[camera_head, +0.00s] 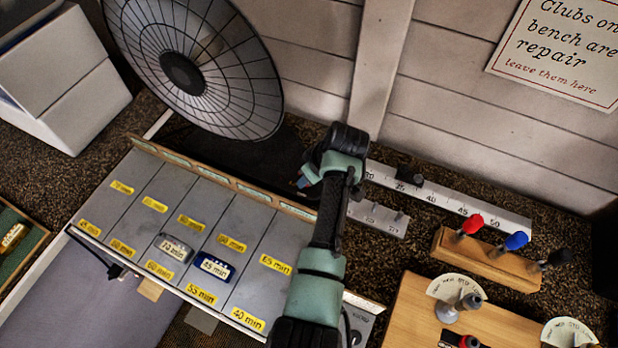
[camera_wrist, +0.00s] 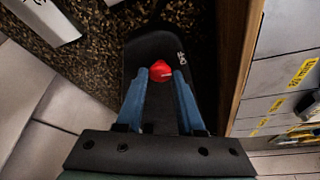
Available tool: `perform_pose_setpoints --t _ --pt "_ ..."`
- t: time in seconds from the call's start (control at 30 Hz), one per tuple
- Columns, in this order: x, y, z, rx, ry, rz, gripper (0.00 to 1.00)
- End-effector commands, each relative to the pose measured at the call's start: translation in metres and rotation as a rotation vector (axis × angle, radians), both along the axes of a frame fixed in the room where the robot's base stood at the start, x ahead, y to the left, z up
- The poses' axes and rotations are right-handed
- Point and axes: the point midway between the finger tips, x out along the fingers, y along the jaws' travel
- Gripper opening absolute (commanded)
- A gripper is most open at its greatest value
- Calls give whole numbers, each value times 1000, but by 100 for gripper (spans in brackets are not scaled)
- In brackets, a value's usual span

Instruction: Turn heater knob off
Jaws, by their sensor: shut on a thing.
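The heater (camera_head: 235,95) stands at the back left with its round wire-grilled dish, on a dark base (camera_head: 225,150). In the wrist view, the red heater knob (camera_wrist: 161,70) sits on the black base (camera_wrist: 150,48), with a small pale mark on the knob and faint white lettering to its right. My gripper (camera_wrist: 162,78) has its blue fingers on either side of the knob, shut on it. In the head view, my gripper (camera_head: 303,183) reaches down behind the panel's rear edge, and the knob is hidden there.
A sloped grey panel (camera_head: 135,190) with yellow minute labels lies in front of the heater. To the right are a ruler (camera_head: 450,201) and a wooden block (camera_head: 485,259) with red, blue and black-handled tools. White boxes (camera_head: 60,85) stand at the left.

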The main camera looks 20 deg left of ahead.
Motion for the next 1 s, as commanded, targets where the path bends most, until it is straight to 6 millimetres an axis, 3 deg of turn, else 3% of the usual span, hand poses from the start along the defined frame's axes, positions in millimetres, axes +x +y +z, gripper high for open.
perform_pose_setpoints --t 0.67,0.7,0.83,1.0 --pt "1 -1 0 -1 0 67 0" --pt "1 -1 0 -1 0 67 40" --pt "1 -1 0 -1 -1 66 64" --pt "1 0 0 -1 -1 66 66"
